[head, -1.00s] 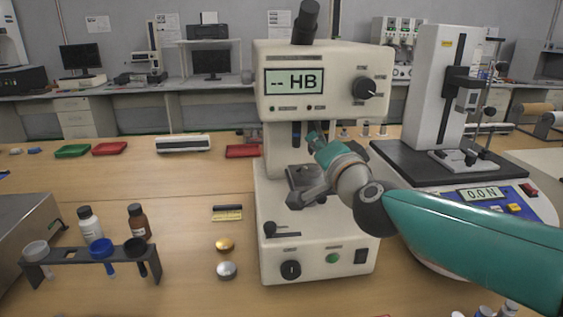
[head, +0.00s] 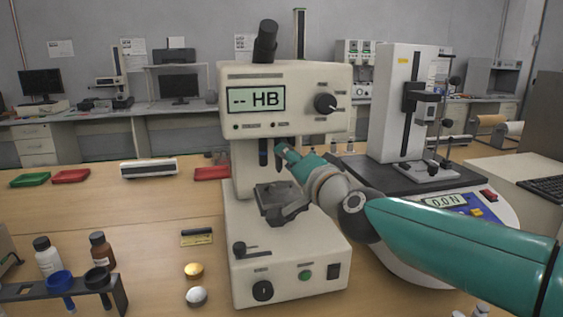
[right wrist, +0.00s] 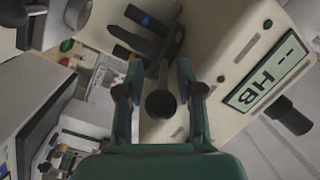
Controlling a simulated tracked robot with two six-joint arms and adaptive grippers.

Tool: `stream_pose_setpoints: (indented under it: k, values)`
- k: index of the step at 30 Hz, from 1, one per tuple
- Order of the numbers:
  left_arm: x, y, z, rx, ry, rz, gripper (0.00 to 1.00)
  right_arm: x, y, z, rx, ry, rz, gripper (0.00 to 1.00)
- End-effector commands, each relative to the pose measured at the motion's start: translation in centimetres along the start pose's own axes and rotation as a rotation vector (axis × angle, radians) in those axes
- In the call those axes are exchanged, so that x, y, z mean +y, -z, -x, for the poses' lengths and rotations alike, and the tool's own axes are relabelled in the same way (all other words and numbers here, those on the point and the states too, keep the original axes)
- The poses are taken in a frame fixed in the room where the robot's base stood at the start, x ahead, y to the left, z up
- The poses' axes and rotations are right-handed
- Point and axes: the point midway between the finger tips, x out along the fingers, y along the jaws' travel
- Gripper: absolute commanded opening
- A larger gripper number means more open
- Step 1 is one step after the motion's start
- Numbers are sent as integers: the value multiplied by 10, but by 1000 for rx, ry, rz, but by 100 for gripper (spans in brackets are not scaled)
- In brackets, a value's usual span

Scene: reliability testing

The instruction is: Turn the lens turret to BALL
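The cream hardness tester (head: 290,250) stands on the bench, its display reading "-- HB". Below its head hangs the lens turret, with a dark, blue-banded lens (head: 263,152) showing in the head view. In the right wrist view the turret's dark prongs (right wrist: 145,45) show, one with a blue band. My right gripper (head: 284,153) is at the turret's right side, under the head. In the right wrist view its fingers (right wrist: 159,95) are apart, with a dark round-ended rod (right wrist: 160,104) between them and gaps on both sides. The BALL label is not readable. My left gripper is out of view.
The specimen stage (head: 275,203) sits just below my right gripper. A dial knob (head: 326,103) is on the tester's head. A test stand (head: 400,115) stands close on the right. A tube rack (head: 100,300) and bottles are at the front left. Bench left of the tester is partly clear.

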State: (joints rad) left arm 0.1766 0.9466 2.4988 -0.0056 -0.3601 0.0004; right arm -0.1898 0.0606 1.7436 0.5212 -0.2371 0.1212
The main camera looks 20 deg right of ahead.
Motion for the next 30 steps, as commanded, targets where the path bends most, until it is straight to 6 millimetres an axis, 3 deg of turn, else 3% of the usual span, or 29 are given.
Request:
stream_pose_setpoints:
  k: [5, 10, 24, 30]
  values:
    - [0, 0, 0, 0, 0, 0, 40, 0, 0, 1, 0, 0, 1, 37]
    - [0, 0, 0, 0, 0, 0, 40, -1, 0, 15, 0, 2, 2, 37]
    - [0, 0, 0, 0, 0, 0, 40, 1, 0, 101, 1, 1, 0, 37]
    - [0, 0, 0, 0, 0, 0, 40, 2, 0, 116, 0, -1, 0, 37]
